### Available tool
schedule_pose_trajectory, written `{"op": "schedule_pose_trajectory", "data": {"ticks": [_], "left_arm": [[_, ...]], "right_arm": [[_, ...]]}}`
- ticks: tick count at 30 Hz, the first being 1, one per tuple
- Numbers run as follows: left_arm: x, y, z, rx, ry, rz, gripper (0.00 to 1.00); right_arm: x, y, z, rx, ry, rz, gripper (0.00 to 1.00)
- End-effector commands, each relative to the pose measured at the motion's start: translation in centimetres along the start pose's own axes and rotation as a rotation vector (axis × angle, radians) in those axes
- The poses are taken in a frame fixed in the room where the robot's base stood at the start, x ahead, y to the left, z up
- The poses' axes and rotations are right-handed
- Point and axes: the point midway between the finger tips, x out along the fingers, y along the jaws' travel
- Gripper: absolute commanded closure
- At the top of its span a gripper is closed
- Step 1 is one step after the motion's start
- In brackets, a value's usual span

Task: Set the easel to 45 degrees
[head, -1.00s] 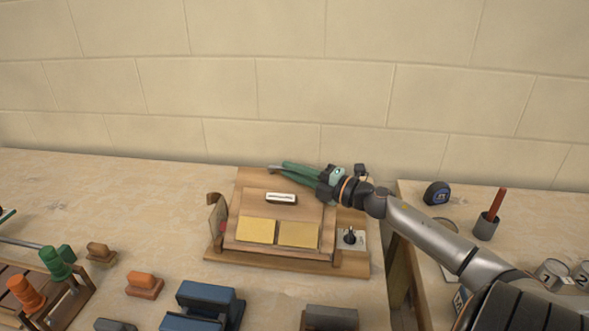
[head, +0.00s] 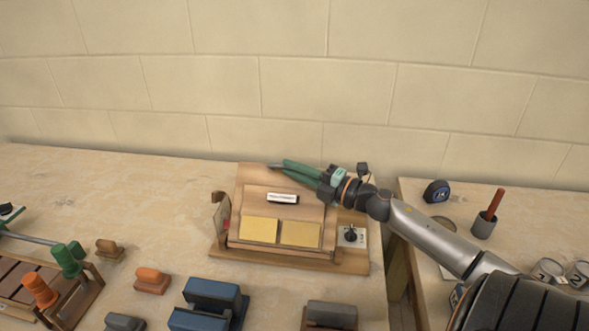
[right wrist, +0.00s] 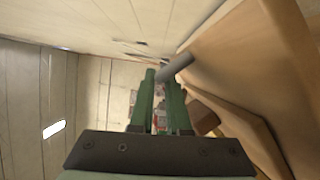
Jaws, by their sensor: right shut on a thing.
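The easel (head: 250,200) is a wooden board leaning back on a wooden base (head: 290,262), with two yellow squares and a white label on its face. A black knob on a white plate (head: 351,235) sits at its right side. My right gripper (head: 290,168) is at the easel's upper back edge, its green fingers pointing left. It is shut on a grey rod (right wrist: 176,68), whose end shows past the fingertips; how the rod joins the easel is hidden. In the right wrist view, the wooden board (right wrist: 235,60) lies close on the right. My left gripper is out of view.
Blue blocks (head: 210,298), orange (head: 152,280) and brown (head: 110,250) stamps and a rack with green and orange handles (head: 68,260) stand in front and left. A tape measure (head: 436,192) and a cup (head: 484,225) are on the right table. A wall (head: 300,80) is behind.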

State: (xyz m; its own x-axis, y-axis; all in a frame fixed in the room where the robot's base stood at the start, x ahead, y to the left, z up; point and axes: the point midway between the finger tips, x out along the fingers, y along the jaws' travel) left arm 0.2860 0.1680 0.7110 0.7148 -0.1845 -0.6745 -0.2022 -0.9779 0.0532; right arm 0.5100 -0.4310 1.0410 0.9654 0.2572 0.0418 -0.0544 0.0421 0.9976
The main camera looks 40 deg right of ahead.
Motion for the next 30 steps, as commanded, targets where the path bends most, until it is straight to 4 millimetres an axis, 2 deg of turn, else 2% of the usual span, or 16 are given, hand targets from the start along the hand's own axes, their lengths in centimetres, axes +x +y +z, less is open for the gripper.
{"op": "schedule_pose_trajectory", "data": {"ticks": [3,4,11,22,26,30], "left_arm": [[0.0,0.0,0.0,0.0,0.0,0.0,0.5],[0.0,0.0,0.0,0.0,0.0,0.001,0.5],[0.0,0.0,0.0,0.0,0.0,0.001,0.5],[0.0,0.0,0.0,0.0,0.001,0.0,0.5],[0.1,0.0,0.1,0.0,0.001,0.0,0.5],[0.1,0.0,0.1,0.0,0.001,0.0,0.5]], "right_arm": [[0.0,-0.1,-0.1,0.003,0.002,-0.002,1.0],[0.0,-0.1,-0.1,0.003,0.002,-0.002,0.82],[0.0,-0.1,-0.1,0.002,0.001,-0.002,0.56],[-0.4,-0.2,0.0,0.002,0.0,-0.002,0.55],[-1.6,-0.3,-0.1,0.003,0.0,-0.004,0.55],[-3.7,-0.3,-0.1,0.005,0.0,-0.004,0.55]]}}
